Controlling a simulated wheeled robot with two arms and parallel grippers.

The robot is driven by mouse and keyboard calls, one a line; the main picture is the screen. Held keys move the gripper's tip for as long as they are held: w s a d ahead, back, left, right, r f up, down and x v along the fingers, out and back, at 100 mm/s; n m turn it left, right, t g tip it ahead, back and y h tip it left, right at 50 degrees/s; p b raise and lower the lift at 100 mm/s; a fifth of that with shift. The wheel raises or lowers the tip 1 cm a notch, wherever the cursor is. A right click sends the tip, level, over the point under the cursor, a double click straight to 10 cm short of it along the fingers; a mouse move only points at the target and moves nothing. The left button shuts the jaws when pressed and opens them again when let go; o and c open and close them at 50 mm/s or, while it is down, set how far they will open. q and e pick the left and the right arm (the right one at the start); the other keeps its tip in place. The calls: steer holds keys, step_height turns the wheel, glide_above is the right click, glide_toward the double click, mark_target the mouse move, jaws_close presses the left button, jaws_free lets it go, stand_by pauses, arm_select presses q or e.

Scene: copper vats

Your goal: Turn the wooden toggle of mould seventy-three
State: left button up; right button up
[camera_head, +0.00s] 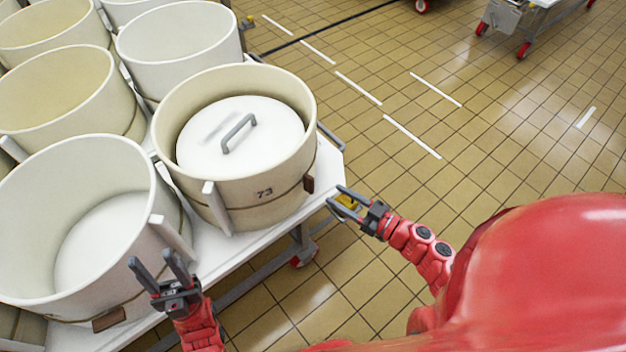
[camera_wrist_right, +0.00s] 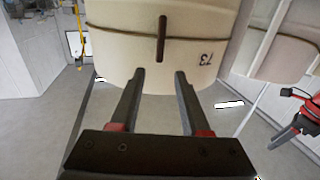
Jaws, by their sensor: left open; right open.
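Mould seventy-three (camera_head: 240,195) is a cream round tub with a dark band and "73" on its side, on the white table (camera_head: 222,252). A white lid (camera_head: 262,155) with a grey handle sits inside it. Its brown wooden toggle (camera_head: 309,184) is on the right side of the wall, and in the right wrist view the toggle (camera_wrist_right: 162,40) is a dark upright bar. My right gripper (camera_head: 342,200) is open beside the toggle; in the right wrist view the toggle lies beyond the gap between the fingertips (camera_wrist_right: 158,75), apart from them. My left gripper (camera_head: 155,267) is open in front of the neighbouring tub.
An open, empty-looking white tub (camera_head: 90,245) stands left of mould seventy-three, with its own brown piece (camera_head: 109,319) low on its wall. Several more tubs stand behind. The tiled floor (camera_head: 400,90) to the right is clear, with a wheeled cart (camera_head: 508,18) far off.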

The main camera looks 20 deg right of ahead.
mark_target(313, 181)
steer(key=x, duration=0.9)
steer(key=shift+d, duration=0.1)
steer(key=shift+c, duration=0.2)
jaws_close()
